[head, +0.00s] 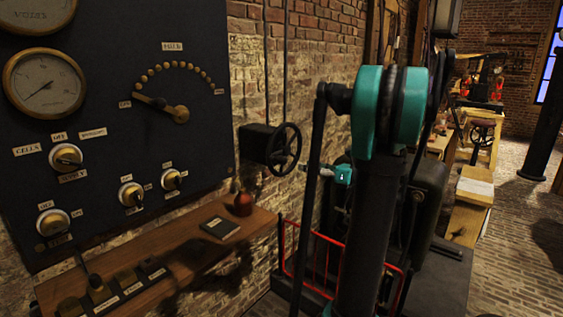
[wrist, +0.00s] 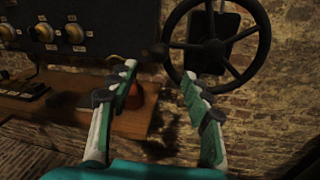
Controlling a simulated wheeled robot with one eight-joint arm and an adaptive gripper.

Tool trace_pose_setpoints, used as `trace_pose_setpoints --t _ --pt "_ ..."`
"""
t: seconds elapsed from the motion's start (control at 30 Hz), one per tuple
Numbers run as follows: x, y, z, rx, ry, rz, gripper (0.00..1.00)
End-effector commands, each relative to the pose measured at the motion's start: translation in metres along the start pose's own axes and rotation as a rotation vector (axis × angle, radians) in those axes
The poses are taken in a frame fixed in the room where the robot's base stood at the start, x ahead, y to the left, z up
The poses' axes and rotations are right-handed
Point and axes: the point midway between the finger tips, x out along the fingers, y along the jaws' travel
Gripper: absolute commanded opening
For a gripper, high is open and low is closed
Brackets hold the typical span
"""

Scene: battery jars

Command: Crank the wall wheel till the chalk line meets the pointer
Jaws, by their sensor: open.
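A dark spoked hand wheel (head: 284,151) stands out from a black box (head: 256,142) on the brick wall. It also shows large at the top of the wrist view (wrist: 214,46), with a dark knob-like piece (wrist: 159,49) at its left rim. My gripper (wrist: 160,73) is open, its two teal and white fingers apart with nothing held between them. The fingers are below and left of the wheel's hub in the wrist view, and no contact shows. I cannot make out a chalk line or a pointer on the wheel.
A black switch panel (head: 110,75) with dials and knobs hangs at left. Below it a wooden shelf (head: 180,255) holds a red pot (head: 243,203) and a dark book (head: 219,227). A red rail (head: 292,262) and dark machinery stand behind my arm. Brick floor lies open at far right.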

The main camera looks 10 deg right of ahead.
Motion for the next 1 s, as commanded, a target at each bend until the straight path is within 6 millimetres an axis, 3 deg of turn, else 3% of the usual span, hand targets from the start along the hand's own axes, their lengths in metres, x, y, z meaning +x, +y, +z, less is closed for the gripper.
trace_pose_setpoints --t 0.3,0.5,0.7,1.0 --pt "0.065 0.001 0.000 0.000 0.000 0.004 0.49" --pt "0.097 0.001 0.000 0.000 0.000 0.002 0.49" --pt "0.113 0.000 0.000 0.000 0.000 0.000 0.49" --pt "0.116 0.000 0.000 0.000 -0.001 -0.001 0.49"
